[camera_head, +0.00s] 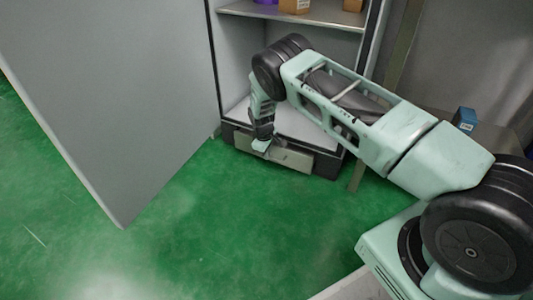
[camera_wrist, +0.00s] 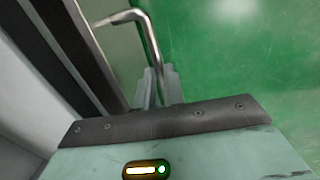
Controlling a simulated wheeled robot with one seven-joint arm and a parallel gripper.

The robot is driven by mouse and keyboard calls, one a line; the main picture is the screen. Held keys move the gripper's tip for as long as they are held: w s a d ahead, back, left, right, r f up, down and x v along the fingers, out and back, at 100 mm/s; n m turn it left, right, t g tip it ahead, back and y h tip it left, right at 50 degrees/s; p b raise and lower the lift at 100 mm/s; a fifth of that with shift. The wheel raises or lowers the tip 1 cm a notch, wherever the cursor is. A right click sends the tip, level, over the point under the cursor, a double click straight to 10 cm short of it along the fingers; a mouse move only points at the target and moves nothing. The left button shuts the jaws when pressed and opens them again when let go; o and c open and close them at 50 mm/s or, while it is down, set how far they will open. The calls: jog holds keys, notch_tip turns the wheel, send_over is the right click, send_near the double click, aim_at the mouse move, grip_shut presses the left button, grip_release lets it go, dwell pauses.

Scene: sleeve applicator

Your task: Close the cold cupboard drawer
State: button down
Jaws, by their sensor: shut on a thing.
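The cold cupboard (camera_head: 228,62) stands at the top centre of the head view with its large grey door (camera_head: 120,100) swung wide open to the left. Its low drawer (camera_head: 290,158) has a light grey front near the floor. How far the drawer stands out is hard to tell. My gripper (camera_head: 262,147) is at the left part of the drawer front, pointing down. In the wrist view my gripper's fingers (camera_wrist: 159,88) are shut on the bent metal drawer handle (camera_wrist: 150,35), beside the drawer front (camera_wrist: 120,50). The gripped part of the handle is partly hidden between the fingers.
The cupboard's upper shelf (camera_head: 325,20) holds a brown box (camera_head: 295,5) and other items. A blue box (camera_head: 465,118) stands on a surface to the right. The green floor (camera_head: 215,240) in front of the drawer is clear. The open door bounds the left side.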

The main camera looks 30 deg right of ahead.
jog(key=c, duration=1.5)
grip_release()
jog(key=shift+w+d, duration=0.25)
jog(key=shift+d, duration=0.05)
jog(key=shift+a, duration=0.1)
jog(key=shift+s, duration=0.1)
jog(key=a+r+p, duration=0.1)
jog(key=r+p, duration=0.2)
jog(key=r, duration=0.2)
jog(key=s+r+p, duration=0.1)
jog(key=r+p, duration=0.2)
jog(key=r, duration=0.3)
jog(key=s+a+r+p, duration=0.1)
jog(key=r+p, duration=0.2)
jog(key=r, duration=0.3)
jog(key=shift+a+r, duration=0.1)
jog(key=shift+a, duration=0.25)
